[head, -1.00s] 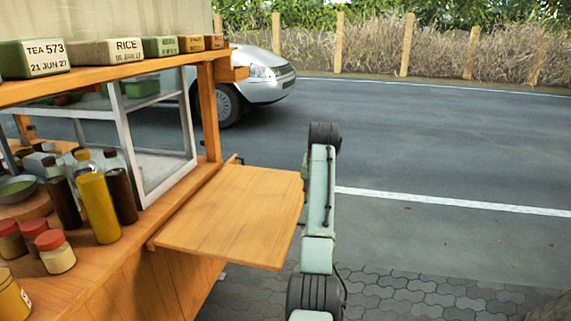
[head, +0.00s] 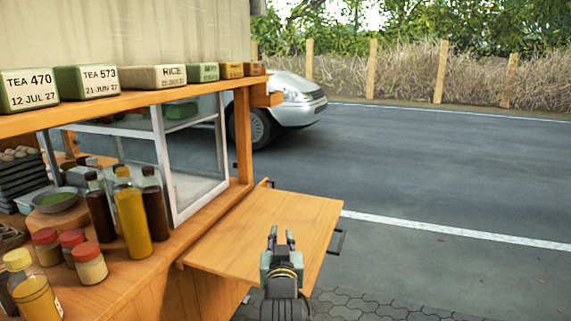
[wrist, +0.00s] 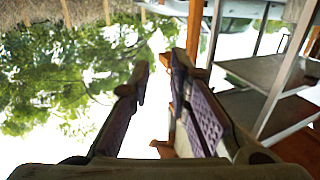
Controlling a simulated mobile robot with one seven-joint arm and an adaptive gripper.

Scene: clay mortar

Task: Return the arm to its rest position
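My gripper (head: 281,237) shows in the head view in front of the bare wooden side shelf (head: 250,230) of the stall. Its two fingers point up and stand apart, with nothing between them. In the wrist view my gripper (wrist: 160,75) also shows its two fingers spread, with only trees and bright sky in the gap. My wrist is at the bottom of the head view. The rest of my arm is out of sight.
Left stands the stall counter with bottles (head: 133,215), red-lidded jars (head: 89,262) and a glass case (head: 195,155). Labelled boxes (head: 87,81) line the upper shelf. A silver car (head: 290,103) is on the road behind. The road (head: 440,170) at the right is clear.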

